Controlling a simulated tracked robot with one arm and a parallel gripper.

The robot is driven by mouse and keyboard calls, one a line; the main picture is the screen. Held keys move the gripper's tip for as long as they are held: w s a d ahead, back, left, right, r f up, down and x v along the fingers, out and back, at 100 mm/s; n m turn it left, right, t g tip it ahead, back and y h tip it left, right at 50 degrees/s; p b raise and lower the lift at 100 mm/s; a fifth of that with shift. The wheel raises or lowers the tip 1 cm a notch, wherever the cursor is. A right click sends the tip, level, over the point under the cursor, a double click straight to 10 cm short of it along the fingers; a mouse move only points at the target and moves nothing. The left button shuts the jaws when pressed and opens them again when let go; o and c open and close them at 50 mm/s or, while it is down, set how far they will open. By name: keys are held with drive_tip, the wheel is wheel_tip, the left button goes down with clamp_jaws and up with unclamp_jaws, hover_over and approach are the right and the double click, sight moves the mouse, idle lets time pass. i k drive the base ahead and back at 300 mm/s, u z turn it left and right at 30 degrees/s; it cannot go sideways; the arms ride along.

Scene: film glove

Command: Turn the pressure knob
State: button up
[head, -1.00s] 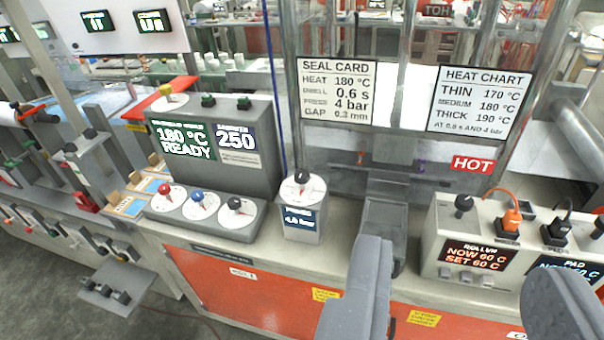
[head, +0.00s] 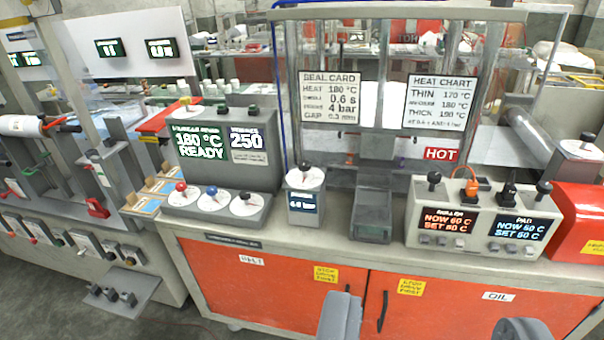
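The pressure knob (head: 305,169) is a black knob on a white round dial, on top of a small grey box (head: 304,208) whose dark display seems to read 4.8 bar, though the digits are small. It stands on the bench just right of the seal control box. My gripper (head: 430,332) shows at the bottom edge, its two grey fingers wide apart with nothing between them. It is in front of the bench, below and right of the knob, and touches nothing. The seal card (head: 330,98) behind reads 180 °C, 0.6 s, 4 bar.
Left of it, the seal control box (head: 225,150) carries red, blue and black knobs. A grey block (head: 373,212) stands right of the knob, then the roller and pad box (head: 480,222) with upright levers. A red HOT sign (head: 441,154) hangs behind. Orange cabinet doors (head: 270,290) face me.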

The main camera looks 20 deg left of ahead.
sight(304, 165)
drive_tip(key=z, duration=0.15)
drive_tip(key=i, duration=1.4)
drive_tip(key=u, duration=0.75)
